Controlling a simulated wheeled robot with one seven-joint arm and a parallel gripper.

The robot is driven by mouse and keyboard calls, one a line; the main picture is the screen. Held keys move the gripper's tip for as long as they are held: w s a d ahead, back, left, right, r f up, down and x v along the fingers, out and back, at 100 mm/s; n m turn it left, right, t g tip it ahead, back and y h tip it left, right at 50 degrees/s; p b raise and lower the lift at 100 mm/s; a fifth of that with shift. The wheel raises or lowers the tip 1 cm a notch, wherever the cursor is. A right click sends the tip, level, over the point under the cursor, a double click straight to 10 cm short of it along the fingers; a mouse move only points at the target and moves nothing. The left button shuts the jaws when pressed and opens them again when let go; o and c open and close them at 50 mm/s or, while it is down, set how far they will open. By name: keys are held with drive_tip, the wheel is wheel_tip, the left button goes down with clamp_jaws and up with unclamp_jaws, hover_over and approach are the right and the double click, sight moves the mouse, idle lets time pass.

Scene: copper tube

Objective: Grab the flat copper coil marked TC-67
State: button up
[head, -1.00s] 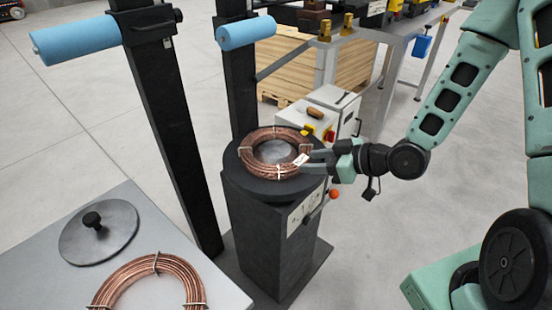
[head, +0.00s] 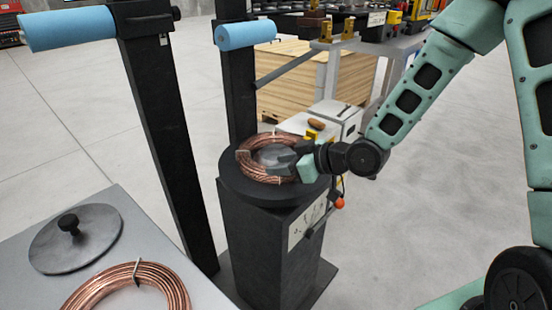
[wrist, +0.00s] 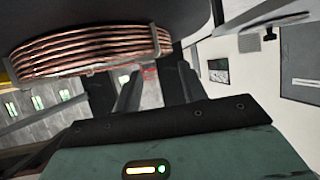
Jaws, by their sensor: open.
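A flat copper coil (head: 248,163) lies on the round black top of a dark pedestal (head: 240,185). My gripper (head: 290,165) is open at the right side of this coil, its fingers overlapping the rim in the head view. In the wrist view, the coil's stacked turns (wrist: 95,50) are at upper left, beyond and beside the open fingers (wrist: 158,88); I cannot tell whether the rim is between them. A second copper coil (head: 100,285) lies on the grey table at lower left. No TC-67 marking is readable on either coil.
A round grey lid with a knob (head: 75,240) lies on the grey table (head: 35,290). Dark posts with blue rollers (head: 70,28) stand left of and behind the pedestal. A white control box (head: 335,118) stands just behind it. Open floor is at right.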

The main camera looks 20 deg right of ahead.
sight(258, 168)
drive_tip(key=shift+x, duration=3)
drive_tip(key=shift+s+a, duration=0.1)
clamp_jaws()
